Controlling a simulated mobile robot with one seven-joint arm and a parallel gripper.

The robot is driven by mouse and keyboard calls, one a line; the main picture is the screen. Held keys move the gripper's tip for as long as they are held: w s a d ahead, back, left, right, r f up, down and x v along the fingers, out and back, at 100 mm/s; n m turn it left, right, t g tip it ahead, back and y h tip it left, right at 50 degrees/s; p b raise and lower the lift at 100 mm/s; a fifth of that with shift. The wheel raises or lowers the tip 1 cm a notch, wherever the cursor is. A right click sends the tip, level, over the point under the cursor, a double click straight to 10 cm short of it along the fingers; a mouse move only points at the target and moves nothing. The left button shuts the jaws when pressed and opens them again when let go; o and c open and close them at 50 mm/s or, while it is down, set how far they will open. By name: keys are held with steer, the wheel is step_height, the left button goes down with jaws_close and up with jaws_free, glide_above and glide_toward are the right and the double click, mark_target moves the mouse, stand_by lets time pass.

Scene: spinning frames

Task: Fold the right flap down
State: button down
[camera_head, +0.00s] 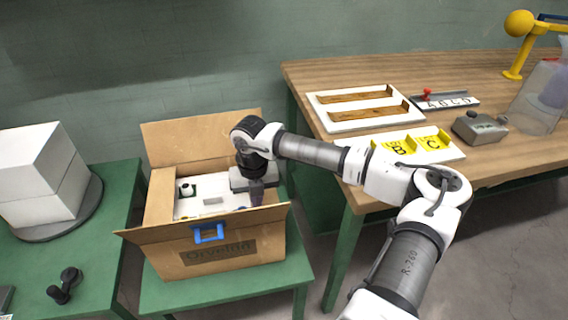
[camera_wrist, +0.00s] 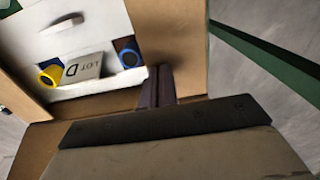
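An open cardboard box (camera_head: 235,250) stands on a green stand. Its back flap (camera_head: 200,138) is raised, and its front flap (camera_head: 160,232) tilts outward toward me. My gripper (camera_head: 256,200) points down at the box's right side; its dark fingers (camera_wrist: 158,88) look shut together with nothing visible between them. In the wrist view a brown cardboard panel (camera_wrist: 176,40) lies beside the fingers, right of the white insert (camera_wrist: 85,30). I cannot tell whether this panel is the right flap or the wall. In the head view my gripper and arm cover much of that side.
A blue clip (camera_head: 208,233) sits on the box's front edge. A white block (camera_head: 40,180) stands on the left green table. My arm spans the gap between.

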steer(key=shift+s+a+f, duration=0.2)
steer(key=shift+s+f, duration=0.05)
steer(key=shift+f, duration=0.1)
steer(key=shift+w+a+r+p, duration=0.1)
steer(key=shift+r+p, duration=0.35)
steer(key=shift+r, duration=0.1)
step_height(320, 180, up, 8)
steer(key=p, duration=0.3)
steer(key=shift+w+f, duration=0.1)
